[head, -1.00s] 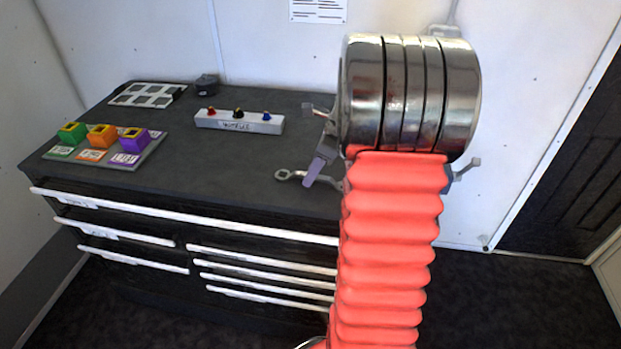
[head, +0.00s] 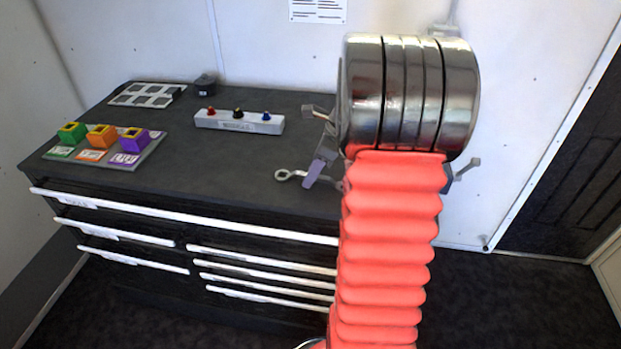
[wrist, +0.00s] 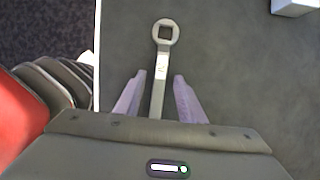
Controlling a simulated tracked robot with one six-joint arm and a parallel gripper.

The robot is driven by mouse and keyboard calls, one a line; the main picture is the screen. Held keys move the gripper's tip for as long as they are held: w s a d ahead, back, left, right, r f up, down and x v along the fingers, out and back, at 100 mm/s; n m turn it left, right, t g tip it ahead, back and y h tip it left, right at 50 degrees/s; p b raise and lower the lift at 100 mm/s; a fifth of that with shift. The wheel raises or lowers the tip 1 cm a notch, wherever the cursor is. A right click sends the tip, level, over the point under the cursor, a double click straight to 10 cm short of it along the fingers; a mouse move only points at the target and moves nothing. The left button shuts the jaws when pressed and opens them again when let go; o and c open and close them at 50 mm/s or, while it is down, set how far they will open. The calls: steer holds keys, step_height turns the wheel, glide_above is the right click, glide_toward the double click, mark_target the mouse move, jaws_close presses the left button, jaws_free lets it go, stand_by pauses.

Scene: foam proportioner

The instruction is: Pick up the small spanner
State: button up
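The small spanner (wrist: 162,62) is a pale grey tool with a ring end. It lies on the dark cabinet top (head: 230,180), near its right front part. In the head view its ring end (head: 284,175) shows left of my gripper (head: 318,168), and the rest is partly hidden by my gripper and arm. In the wrist view my gripper (wrist: 160,95) is open, with one purple finger on each side of the spanner's shaft. Gaps show between the shaft and both fingers. The shaft's lower end is hidden by the gripper body.
A white block with several coloured knobs (head: 238,121) stands behind the spanner. A tray with green, orange and purple blocks (head: 105,150) is at the left, with a grey-and-white panel (head: 147,95) behind it. The middle of the top is clear.

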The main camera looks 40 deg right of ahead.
jaws_close()
stand_by(0.3)
stand_by(0.3)
step_height(320, 180, up, 11)
steer(key=shift+f, duration=0.2)
stand_by(0.3)
stand_by(0.3)
